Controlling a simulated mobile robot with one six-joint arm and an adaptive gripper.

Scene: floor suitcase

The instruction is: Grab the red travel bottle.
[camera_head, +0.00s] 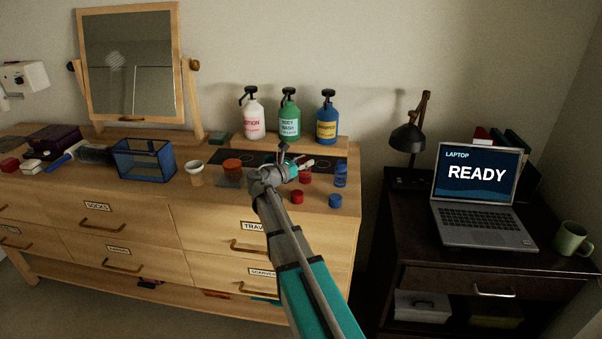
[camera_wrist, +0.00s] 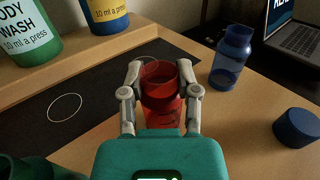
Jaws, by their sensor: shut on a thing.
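The red travel bottle (camera_wrist: 160,84) is a see-through, open-topped bottle, upright in the wrist view. My gripper (camera_wrist: 162,76) is shut on it, with one finger on each side near its upper part. In the head view the red bottle (camera_head: 305,178) shows partly behind my gripper (camera_head: 300,164), above the right end of the dresser. I cannot tell whether its base touches the surface. A red cap (camera_head: 296,197) lies on the dresser in front of it.
A blue travel bottle (camera_head: 340,175) stands close on the right, with a blue cap (camera_head: 335,201) in front. White, green and blue pump bottles (camera_head: 289,115) stand on a wooden riser behind. A green object (camera_wrist: 22,168) is at the wrist view's lower left.

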